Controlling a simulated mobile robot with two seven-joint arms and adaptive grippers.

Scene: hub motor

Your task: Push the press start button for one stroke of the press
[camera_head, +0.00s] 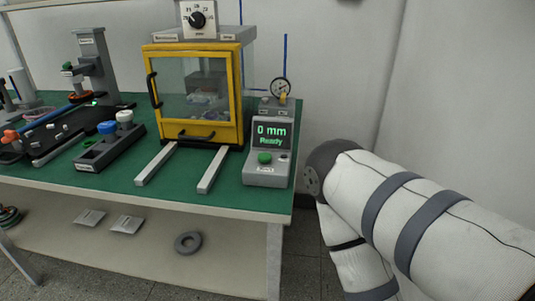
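The press (197,135) stands on the green bench. It has a yellow-framed glass door with a black handle at the left, and the door looks shut. A grey control box (266,177) stands to its right. The screen (272,133) reads "0 mm Ready" in green. A green button (264,158) sits on the box below the screen, with a small pale button (284,157) to its right. Nothing touches the green button. My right arm enters from the right edge, beside the bench, and its gripper is out of sight. My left gripper is not in view.
A dial box (198,18) sits on top of the press and a gauge (280,88) stands behind the control box. Two metal rails (213,170) lie in front of the press. A black block with blue and white caps (109,148) and a dark mat with small parts (62,133) are at the left.

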